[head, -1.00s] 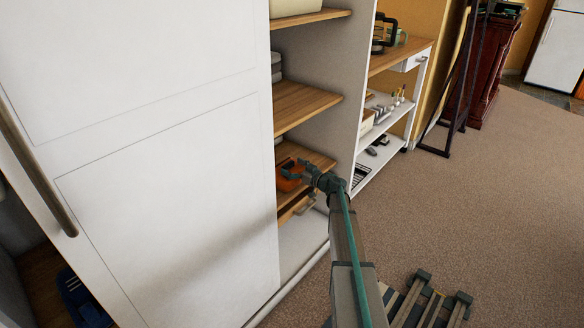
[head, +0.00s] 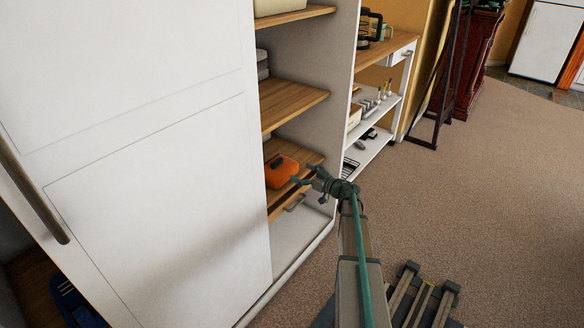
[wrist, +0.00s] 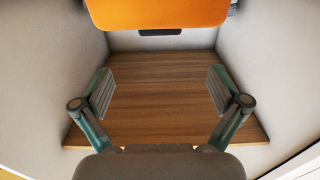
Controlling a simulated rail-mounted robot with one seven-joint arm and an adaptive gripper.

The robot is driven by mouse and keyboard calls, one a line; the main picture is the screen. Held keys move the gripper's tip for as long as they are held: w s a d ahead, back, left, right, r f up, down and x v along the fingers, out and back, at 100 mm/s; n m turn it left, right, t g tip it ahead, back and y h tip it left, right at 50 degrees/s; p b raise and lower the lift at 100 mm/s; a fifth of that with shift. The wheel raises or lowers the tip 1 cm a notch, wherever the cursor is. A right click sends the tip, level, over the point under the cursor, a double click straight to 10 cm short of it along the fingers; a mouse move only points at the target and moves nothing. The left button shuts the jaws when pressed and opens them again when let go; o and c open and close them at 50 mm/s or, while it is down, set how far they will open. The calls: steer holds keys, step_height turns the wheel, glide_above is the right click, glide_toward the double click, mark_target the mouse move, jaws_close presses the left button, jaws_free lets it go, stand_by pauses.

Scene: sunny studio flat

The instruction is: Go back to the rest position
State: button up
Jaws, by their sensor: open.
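My gripper (head: 301,181) is open and empty at the front of the cabinet's lower wooden shelf. An orange object (head: 281,171) with a dark part rests on that shelf, to the left of my fingers and apart from them. In the wrist view my two fingers (wrist: 160,92) are spread wide over bare shelf wood (wrist: 160,115). The orange object (wrist: 158,12) shows there at the top edge, beyond the fingertips, and is partly cut off.
A white door (head: 150,180) covers the cabinet's left part. A side panel (head: 336,110) stands close to the right of my gripper. A white shelf unit (head: 372,148) with small items stands beyond it. Carpeted floor (head: 480,180) is open to the right.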

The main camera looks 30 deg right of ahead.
steer(key=shift+v, duration=0.75)
